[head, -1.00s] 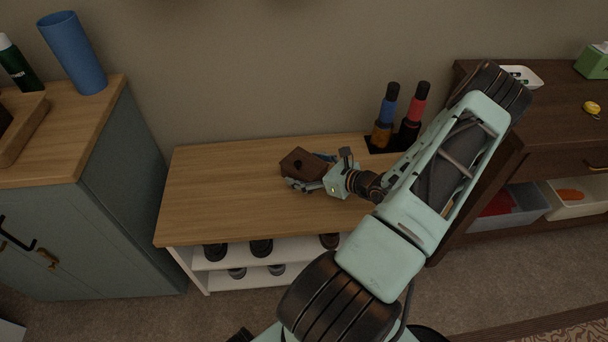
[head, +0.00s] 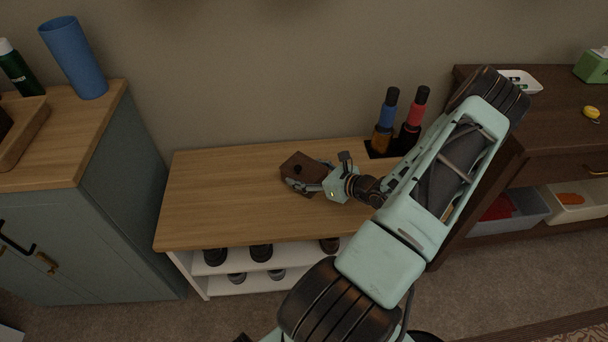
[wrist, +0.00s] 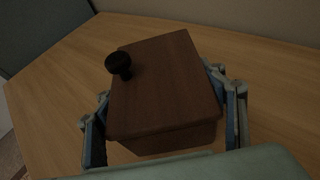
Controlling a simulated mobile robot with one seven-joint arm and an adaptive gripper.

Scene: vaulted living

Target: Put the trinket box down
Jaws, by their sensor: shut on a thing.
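The trinket box (head: 301,171) is a dark brown wooden box with a black round knob. My gripper (head: 306,187) is shut on the box. In the wrist view the box (wrist: 165,85) fills the middle, with a finger of my gripper (wrist: 165,118) on each of its left and right sides. The box looks close to the bench top, but I cannot tell whether its underside touches it.
Two bottles, one with a blue band (head: 386,118) and one with a red band (head: 413,118), stand on a dark base at the bench's back right. A blue-grey cabinet (head: 85,200) stands left, a dark wood unit (head: 560,135) right. The bench's left half is clear.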

